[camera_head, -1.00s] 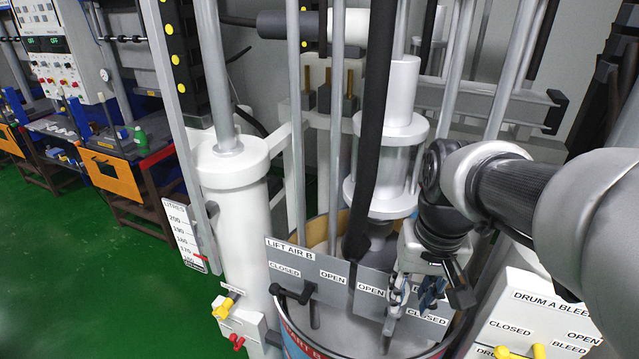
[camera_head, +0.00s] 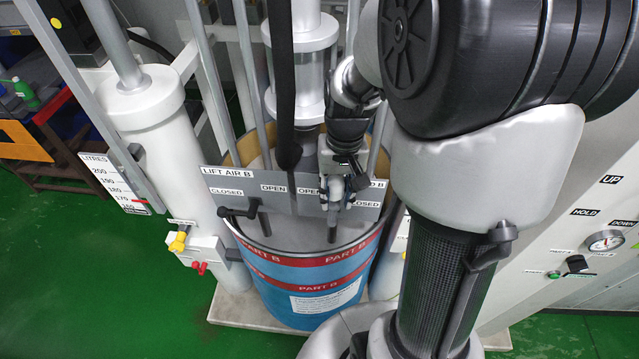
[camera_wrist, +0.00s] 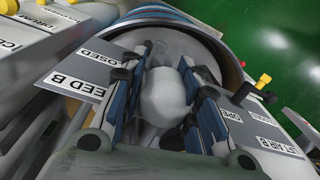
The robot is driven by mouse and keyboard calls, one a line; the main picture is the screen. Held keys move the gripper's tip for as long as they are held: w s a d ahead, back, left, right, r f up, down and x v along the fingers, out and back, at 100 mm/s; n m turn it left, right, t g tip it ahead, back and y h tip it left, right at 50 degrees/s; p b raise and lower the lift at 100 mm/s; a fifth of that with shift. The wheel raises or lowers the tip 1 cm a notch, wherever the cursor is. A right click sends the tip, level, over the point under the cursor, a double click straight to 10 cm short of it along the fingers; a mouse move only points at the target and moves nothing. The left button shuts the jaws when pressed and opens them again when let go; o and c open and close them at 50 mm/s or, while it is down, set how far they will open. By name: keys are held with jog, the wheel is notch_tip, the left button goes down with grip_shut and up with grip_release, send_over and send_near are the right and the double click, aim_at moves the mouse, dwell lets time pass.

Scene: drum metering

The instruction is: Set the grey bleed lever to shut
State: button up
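The bleed B plate (camera_head: 372,204) is grey, with "OPEN" on its left and "CLOSED" on its right; it also shows at the left of the wrist view (camera_wrist: 84,84). My gripper (camera_head: 338,197) is in front of this plate, pointing down over the drum. In the wrist view, the two blue-and-black fingers (camera_wrist: 163,58) stand apart with a gap. A pale rounded shape (camera_wrist: 165,97) shows between them; I cannot tell whether it is the lever. The bleed lever itself is hidden by my gripper in the head view, so its setting and any contact are unclear.
The lift air B plate (camera_head: 232,180) with its dark lever (camera_head: 238,212) is just left. The blue and red drum (camera_head: 310,270) stands below. A white cylinder (camera_head: 150,130) with yellow (camera_head: 178,242) and red (camera_head: 201,268) handles is at left. Green floor is clear at front left.

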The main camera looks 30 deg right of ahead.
aim_at(334, 210)
notch_tip(334, 210, down, 6)
jog(key=shift+a+f+b, duration=0.15)
jog(key=shift+f+b, duration=0.05)
jog(key=shift+b, duration=0.1)
grip_shut()
dwell(0.3)
dwell(0.5)
